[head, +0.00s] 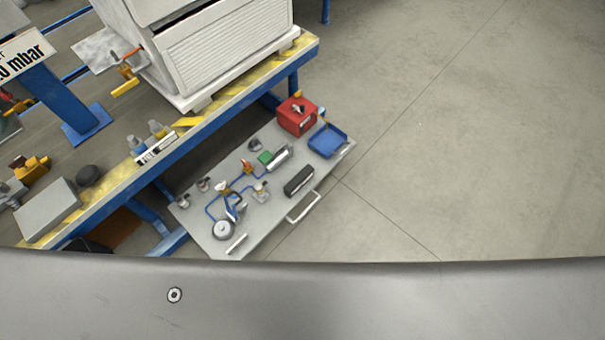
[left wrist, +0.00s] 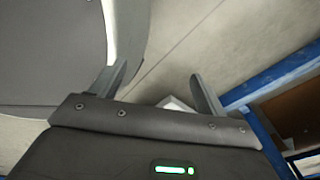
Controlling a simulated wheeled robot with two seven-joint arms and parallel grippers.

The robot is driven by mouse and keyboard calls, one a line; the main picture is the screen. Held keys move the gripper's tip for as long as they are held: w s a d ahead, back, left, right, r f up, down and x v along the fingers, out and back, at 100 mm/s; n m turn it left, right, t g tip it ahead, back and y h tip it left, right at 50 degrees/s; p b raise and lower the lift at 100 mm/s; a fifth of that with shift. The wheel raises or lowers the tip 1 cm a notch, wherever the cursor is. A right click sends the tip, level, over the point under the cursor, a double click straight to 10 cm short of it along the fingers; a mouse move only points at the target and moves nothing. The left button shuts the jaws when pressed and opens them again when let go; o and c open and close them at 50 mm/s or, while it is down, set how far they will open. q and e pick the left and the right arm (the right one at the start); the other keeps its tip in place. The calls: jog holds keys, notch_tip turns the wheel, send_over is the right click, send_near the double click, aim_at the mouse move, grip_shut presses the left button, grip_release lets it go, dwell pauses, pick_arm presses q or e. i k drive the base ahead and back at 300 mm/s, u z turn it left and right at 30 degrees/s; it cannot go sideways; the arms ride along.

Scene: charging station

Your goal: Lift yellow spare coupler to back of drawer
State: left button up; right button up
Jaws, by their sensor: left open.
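The open drawer (head: 274,208) extends from under the workbench in the head view, with its handle on the near right side. Small fittings lie in it, including an orange-yellow fitting (head: 247,168) near the middle and a cream and yellow fitting (head: 222,187) to its left. I cannot tell which one is the yellow spare coupler. My left gripper (left wrist: 158,70) shows in the left wrist view, its two fingers apart with nothing held between them. A pale corner shows just past its base. My right gripper is in neither view.
A red box (head: 296,117) and a blue tray (head: 327,141) stand at the drawer's far right end. A black case (head: 298,180) lies near the handle. The blue-edged workbench (head: 250,88) borders the drawer. Floor to the right is clear.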

aim_at(258, 187)
jog(key=u, duration=2.35)
jog(key=k, duration=1.9)
jog(key=z, duration=1.25)
